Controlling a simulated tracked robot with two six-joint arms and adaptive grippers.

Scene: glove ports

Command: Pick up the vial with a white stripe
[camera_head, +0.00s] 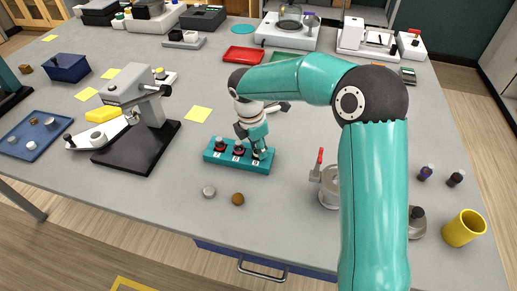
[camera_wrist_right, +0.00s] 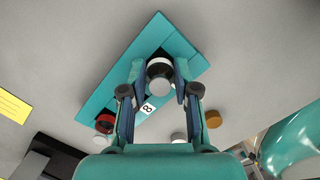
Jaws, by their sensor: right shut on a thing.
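A teal rack (camera_head: 213,156) with numbered labels stands on the bench in the head view. It also shows in the wrist view (camera_wrist_right: 182,48). Two dark vials with red bands stand in its left and middle places; the middle one (camera_head: 238,149) is beside my gripper. My right gripper (camera_head: 257,154) points down over the right end of the rack. In the wrist view its fingers (camera_wrist_right: 160,82) are shut on a vial (camera_wrist_right: 159,68) with a grey round top and a pale band. Its lower part is hidden, so I cannot tell whether it is clear of the rack. My left gripper is out of view.
A silver disc (camera_head: 209,191) and a brown cap (camera_head: 238,199) lie in front of the rack. A microscope (camera_head: 140,100) stands to the left. A yellow cup (camera_head: 464,228) and small dark vials (camera_head: 425,173) stand at the right. A red tray (camera_head: 244,54) lies behind.

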